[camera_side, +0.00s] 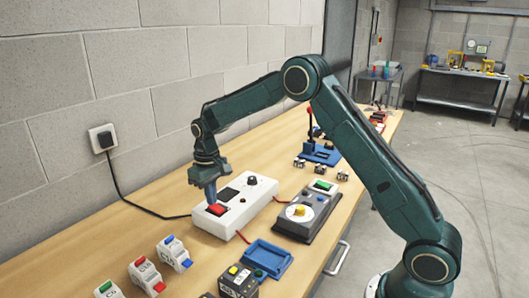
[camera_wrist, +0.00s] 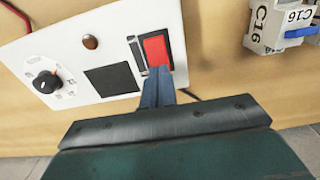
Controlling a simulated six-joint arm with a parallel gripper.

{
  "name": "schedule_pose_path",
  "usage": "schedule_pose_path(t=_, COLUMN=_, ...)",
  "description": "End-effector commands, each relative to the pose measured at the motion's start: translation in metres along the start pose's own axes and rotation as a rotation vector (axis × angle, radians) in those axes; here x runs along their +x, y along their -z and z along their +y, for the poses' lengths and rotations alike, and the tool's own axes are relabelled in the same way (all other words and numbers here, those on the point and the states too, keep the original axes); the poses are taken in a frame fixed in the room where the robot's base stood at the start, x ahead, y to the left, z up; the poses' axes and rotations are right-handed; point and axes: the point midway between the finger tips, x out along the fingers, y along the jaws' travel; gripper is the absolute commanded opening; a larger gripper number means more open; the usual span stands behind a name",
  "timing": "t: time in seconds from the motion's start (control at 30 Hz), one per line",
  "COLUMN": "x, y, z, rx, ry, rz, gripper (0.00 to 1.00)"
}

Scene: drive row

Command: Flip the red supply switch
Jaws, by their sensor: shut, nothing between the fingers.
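The red supply switch (camera_side: 216,209) is a rocker on the near left end of a white supply box (camera_side: 262,193) on the wooden bench. In the wrist view the red switch (camera_wrist: 156,51) sits in a dark frame beside a black square panel. My gripper (camera_side: 211,199) points down over the switch, its fingers together and empty. In the wrist view the fingertips (camera_wrist: 160,70) overlap the lower edge of the red switch. I cannot tell whether they touch it. The fingers hide a small part of the switch and frame.
A black cable runs from the box to a wall socket (camera_side: 103,138). A blue tray (camera_side: 268,258) and several breakers (camera_side: 174,252) are nearer. Bare bench lies left of the box.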

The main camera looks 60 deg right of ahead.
Motion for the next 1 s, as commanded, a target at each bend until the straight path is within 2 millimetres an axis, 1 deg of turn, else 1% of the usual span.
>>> schedule_pose_path(t=0.73, x=0.0084, y=-0.0007, z=0.0000, rx=0.000, ry=0.000, rz=-0.003, gripper=0.00)
schedule_pose_path(t=1.0, x=0.0039, y=-0.0001, z=0.0000, rx=0.000, ry=0.000, rz=0.000, gripper=0.00)
